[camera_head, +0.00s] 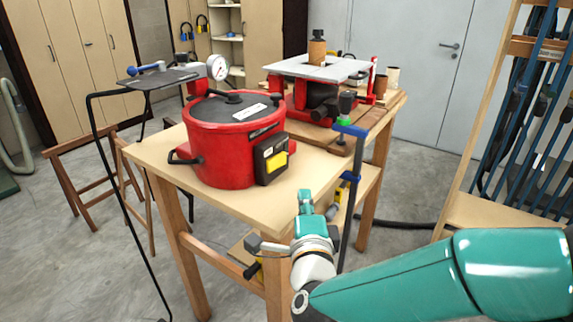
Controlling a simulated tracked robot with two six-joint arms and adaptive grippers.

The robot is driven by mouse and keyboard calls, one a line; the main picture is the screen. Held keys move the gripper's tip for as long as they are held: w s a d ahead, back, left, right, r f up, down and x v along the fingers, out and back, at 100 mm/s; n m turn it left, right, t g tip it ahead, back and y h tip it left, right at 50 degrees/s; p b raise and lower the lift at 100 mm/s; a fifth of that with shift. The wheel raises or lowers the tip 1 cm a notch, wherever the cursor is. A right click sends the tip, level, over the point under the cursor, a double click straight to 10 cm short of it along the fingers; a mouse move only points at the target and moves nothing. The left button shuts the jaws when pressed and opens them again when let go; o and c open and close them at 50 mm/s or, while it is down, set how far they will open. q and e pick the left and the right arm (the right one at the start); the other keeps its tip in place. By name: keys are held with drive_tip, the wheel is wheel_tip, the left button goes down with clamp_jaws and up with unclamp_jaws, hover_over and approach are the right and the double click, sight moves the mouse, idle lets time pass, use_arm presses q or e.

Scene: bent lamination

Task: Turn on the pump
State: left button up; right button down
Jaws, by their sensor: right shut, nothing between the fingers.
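A red pot-shaped unit (222,162) with a black lid stands on the wooden table. A black box with a yellow switch (276,162) is on its right front side. I cannot tell for certain whether this unit is the pump. My right gripper (305,197) is shut and empty. It points up and away at the table's near right edge, below and to the right of the yellow switch in the picture, apart from it. My left gripper is not in view.
A red machine with a grey top (317,68) stands behind the pot. A blue clamp (350,131) rises at the table's right side. A black stand with a small shelf (160,79) is at left. A rack with blue bars (530,110) stands at right.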

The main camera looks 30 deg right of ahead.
sight(285, 160)
drive_tip(key=p+x, duration=0.7)
drive_tip(key=x, duration=0.3)
drive_tip(key=shift+w+r, duration=0.1)
drive_tip(key=shift+w, duration=0.1)
drive_tip(key=shift+w+a+p, duration=0.25)
drive_tip(key=shift+w+p, duration=0.05)
drive_tip(key=shift+w, duration=0.2)
drive_tip(key=shift+w+a+p, duration=0.2)
drive_tip(key=shift+w+p, duration=0.1)
drive_tip(key=shift+w, duration=0.2)
drive_tip(key=shift+w+a, duration=0.15)
drive_tip(key=shift+w, duration=0.5)
drive_tip(key=shift+w+a+y, duration=0.15)
drive_tip(key=shift+y, duration=0.15)
